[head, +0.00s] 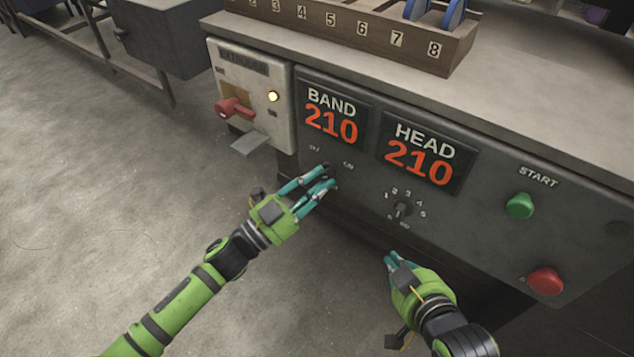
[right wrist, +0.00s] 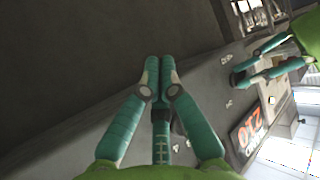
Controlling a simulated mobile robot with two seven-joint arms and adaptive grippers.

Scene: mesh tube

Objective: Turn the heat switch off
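The control panel (head: 480,215) has a small switch spot with "OFF" and "ON" style labels (head: 348,165) under the BAND display; the switch itself is largely hidden by my left gripper's fingertips. No label reading "heat" is legible. My left gripper (head: 328,176) is at this spot, its fingers slightly parted, with nothing visible between them; contact cannot be told. It also shows in the right wrist view (right wrist: 236,74). My right gripper (head: 390,260) is below the numbered rotary knob (head: 401,209), apart from it. In the right wrist view its fingertips (right wrist: 153,75) are together and empty.
The BAND display (head: 331,118) and HEAD display (head: 420,155) both read 210. A pale box (head: 250,95) with a red lever (head: 232,107) and a lit yellow lamp (head: 273,96) is at left. Green START button (head: 520,206) and red button (head: 545,280) are at right. Open floor lies left.

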